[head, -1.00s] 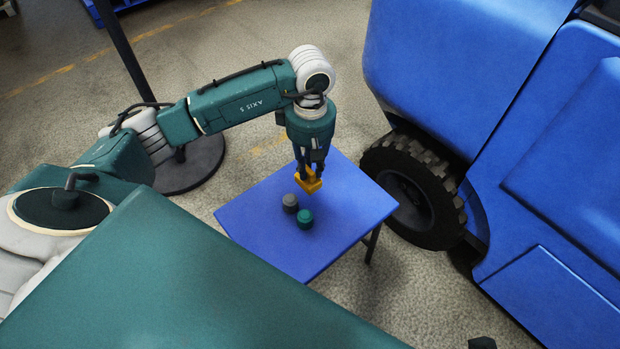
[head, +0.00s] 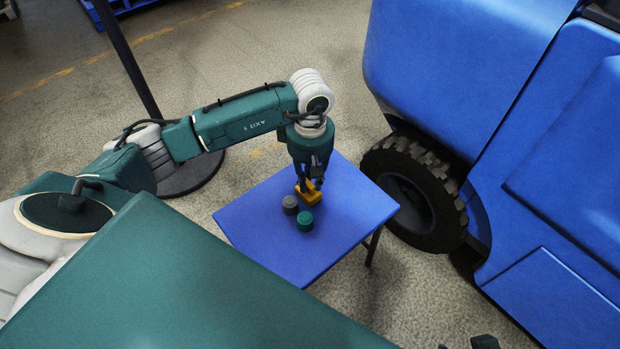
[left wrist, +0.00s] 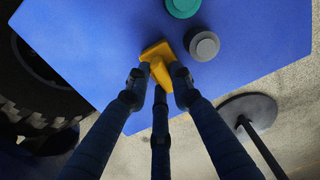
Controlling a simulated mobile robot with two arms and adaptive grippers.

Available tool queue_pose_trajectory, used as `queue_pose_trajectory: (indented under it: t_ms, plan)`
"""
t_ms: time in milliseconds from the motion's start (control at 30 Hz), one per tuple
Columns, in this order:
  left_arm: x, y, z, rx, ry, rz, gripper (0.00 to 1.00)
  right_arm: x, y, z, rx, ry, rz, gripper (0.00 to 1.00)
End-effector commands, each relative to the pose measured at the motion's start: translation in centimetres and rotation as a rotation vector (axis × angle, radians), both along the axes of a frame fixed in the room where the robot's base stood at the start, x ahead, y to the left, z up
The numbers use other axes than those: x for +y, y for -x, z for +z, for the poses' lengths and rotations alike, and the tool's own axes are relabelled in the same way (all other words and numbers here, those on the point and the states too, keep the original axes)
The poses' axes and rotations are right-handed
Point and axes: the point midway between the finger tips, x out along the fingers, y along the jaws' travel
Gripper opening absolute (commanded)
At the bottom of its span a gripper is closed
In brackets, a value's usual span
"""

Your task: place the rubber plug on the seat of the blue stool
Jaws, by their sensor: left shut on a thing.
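A yellow blocky piece, seemingly the rubber plug (head: 309,197), is held in my left gripper (head: 309,184). The left fingers are shut on it, and it also shows between the fingertips in the left wrist view (left wrist: 157,58). It is at or just above the seat of the blue stool (head: 345,215); I cannot tell whether it touches. The seat fills much of the left wrist view (left wrist: 90,35). Small dark parts at the bottom edge of the head view look like the tip of my right gripper (head: 484,342), mostly out of frame.
A grey cylinder (head: 290,205) and a green cylinder (head: 305,221) stand on the seat close beside the yellow piece. A large blue vehicle with a black tyre (head: 412,195) stands to the right. A dark post (head: 127,55) on a round base stands behind my left arm. The seat's right side is clear.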

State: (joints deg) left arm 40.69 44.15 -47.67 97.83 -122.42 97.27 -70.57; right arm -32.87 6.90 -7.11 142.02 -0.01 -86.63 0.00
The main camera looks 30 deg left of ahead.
Motion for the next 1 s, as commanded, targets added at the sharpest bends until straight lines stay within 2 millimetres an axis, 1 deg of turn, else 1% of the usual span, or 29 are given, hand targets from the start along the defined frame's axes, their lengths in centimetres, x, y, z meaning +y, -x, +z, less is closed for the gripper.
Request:
queue_pose_trajectory:
  t_ms: [167, 200, 267, 633, 667, 733, 867, 1000]
  plan:
    - [0.0, 0.0, -0.1, 0.000, 0.000, 0.000, 0.07, 0.2, -0.7, 0.2, -0.024, -0.005, 0.002, 0.50]
    - [0.0, 0.0, -0.1, 0.000, 0.000, 0.000, 0.30, 0.2, -0.8, 0.2, -0.028, -0.005, 0.002, 0.50]
    - [0.0, 0.0, -0.1, 0.000, 0.000, 0.000, 0.41, 0.2, -0.8, 0.3, -0.028, -0.005, 0.002, 0.50]
    - [0.0, 0.0, 0.1, 0.000, 0.000, 0.000, 0.41, 0.2, -0.6, 0.3, -0.019, -0.004, 0.002, 0.50]
    - [0.0, 0.0, 0.1, 0.000, 0.000, 0.000, 0.41, 0.1, -0.4, 0.3, -0.013, -0.003, 0.002, 0.50]
    - [0.0, 0.0, 0.3, 0.000, 0.000, 0.000, 0.41, -0.1, 1.2, -0.2, 0.044, 0.002, -0.004, 0.50]
    - [0.1, -0.2, 3.4, -0.006, -0.001, 0.001, 0.41, -0.4, 2.2, 0.2, 0.083, 0.011, -0.007, 0.50]
    - [0.0, -0.2, 6.7, -0.004, -0.001, 0.000, 0.41, -0.4, 2.1, 0.9, 0.077, 0.012, -0.006, 0.50]
